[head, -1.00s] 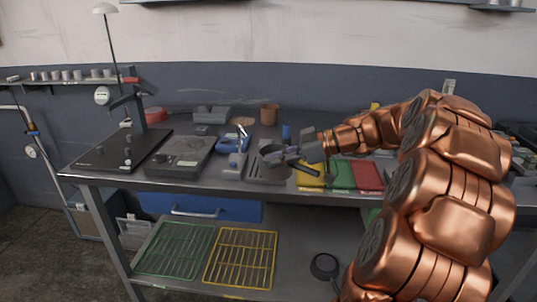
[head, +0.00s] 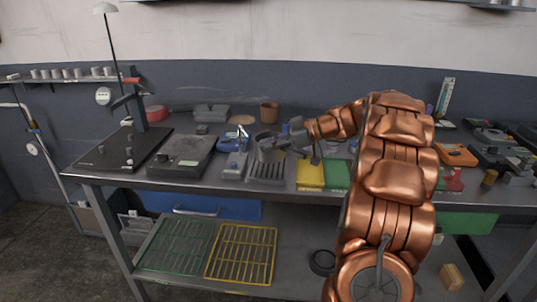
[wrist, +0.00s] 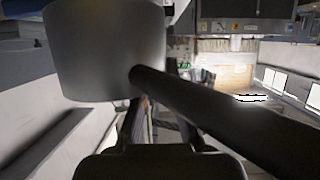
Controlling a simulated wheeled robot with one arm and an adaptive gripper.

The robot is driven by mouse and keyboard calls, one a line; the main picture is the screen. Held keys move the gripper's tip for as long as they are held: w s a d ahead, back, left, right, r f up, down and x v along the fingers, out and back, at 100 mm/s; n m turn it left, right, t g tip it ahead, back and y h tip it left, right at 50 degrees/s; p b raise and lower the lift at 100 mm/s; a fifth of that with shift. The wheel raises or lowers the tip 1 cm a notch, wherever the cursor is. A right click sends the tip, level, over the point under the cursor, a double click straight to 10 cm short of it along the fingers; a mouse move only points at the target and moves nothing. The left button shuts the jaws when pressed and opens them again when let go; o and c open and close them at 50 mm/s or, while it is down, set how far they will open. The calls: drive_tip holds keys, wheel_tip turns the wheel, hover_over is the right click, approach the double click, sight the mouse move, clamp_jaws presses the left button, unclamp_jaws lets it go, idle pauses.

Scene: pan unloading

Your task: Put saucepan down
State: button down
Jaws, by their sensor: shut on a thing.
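The grey saucepan (head: 268,148) is above or at the back of the ridged grey tray (head: 266,172) in the middle of the worktop. It looks roughly upright; I cannot tell whether its base touches anything. My gripper (head: 298,138) is to the right of the pan, shut on its handle. In the wrist view the pan's round body (wrist: 105,55) fills the upper left, and its dark handle (wrist: 225,115) runs down to the lower right. The fingertips are mostly hidden there.
A yellow mat (head: 310,174) and green mat (head: 337,175) lie right of the tray. Green (head: 176,246) and yellow (head: 242,254) wire racks and a black round pan (head: 322,262) are on the lower shelf.

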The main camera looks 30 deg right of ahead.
sight(274, 153)
drive_tip(key=shift+f+p, duration=0.3)
drive_tip(key=shift+f, duration=1.4)
drive_tip(key=shift+f+b, duration=0.2)
drive_tip(key=shift+b, duration=0.2)
drive_tip(key=c, duration=1.3)
unclamp_jaws()
drive_tip(key=shift+o, duration=0.2)
drive_tip(key=shift+r+p, duration=0.2)
drive_tip(key=shift+p, duration=0.15)
drive_tip(key=shift+s+d+r, duration=0.1)
drive_tip(key=shift+s, duration=0.05)
drive_tip(key=b+v, duration=0.2)
drive_tip(key=v, duration=0.9)
drive_tip(key=shift+s+d, duration=0.2)
drive_tip(key=shift+d, duration=0.1)
drive_tip(key=shift+r, duration=0.1)
